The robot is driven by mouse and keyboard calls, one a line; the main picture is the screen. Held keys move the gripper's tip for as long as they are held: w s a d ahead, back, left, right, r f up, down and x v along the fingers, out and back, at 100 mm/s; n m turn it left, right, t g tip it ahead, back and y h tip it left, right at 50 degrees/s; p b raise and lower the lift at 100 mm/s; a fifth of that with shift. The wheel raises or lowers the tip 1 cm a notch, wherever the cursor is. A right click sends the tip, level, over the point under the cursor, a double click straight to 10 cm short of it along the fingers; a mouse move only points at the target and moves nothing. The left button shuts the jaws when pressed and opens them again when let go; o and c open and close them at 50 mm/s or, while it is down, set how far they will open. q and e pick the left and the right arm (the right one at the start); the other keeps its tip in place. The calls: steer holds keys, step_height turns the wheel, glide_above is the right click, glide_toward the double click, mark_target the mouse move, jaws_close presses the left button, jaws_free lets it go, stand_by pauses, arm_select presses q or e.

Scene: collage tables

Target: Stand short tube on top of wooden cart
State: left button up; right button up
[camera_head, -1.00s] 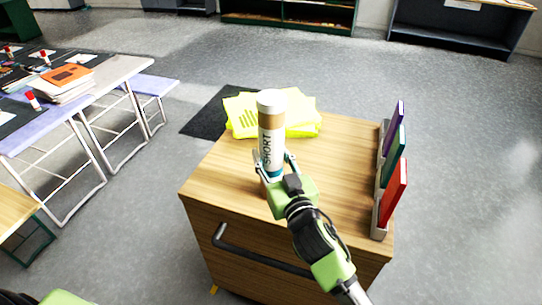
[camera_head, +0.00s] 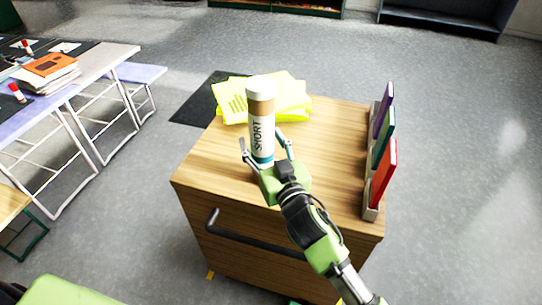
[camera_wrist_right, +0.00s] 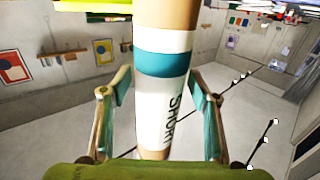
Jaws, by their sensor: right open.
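The short tube (camera_head: 261,122) stands upright on the top of the wooden cart (camera_head: 325,150). It is tan with a white cap and a white label that reads SHORT. My right gripper (camera_head: 266,146) is open, with its fingers spread to either side of the tube's lower part. In the right wrist view the tube (camera_wrist_right: 163,100) stands between the two fingers of the gripper (camera_wrist_right: 160,115), with a gap on each side. The tube's base is partly hidden by the gripper. My left gripper is not in view.
Yellow folded vests (camera_head: 290,100) lie on the cart's far left part, behind the tube. Upright books (camera_head: 384,172) in holders line the cart's right edge. A table with papers and an orange book (camera_head: 50,65) stands to the left. The cart top between tube and books is clear.

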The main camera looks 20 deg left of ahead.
steer(key=b+v, duration=0.1)
steer(key=v, duration=1)
steer(key=shift+s+d, duration=0.2)
steer(key=shift+s, duration=0.05)
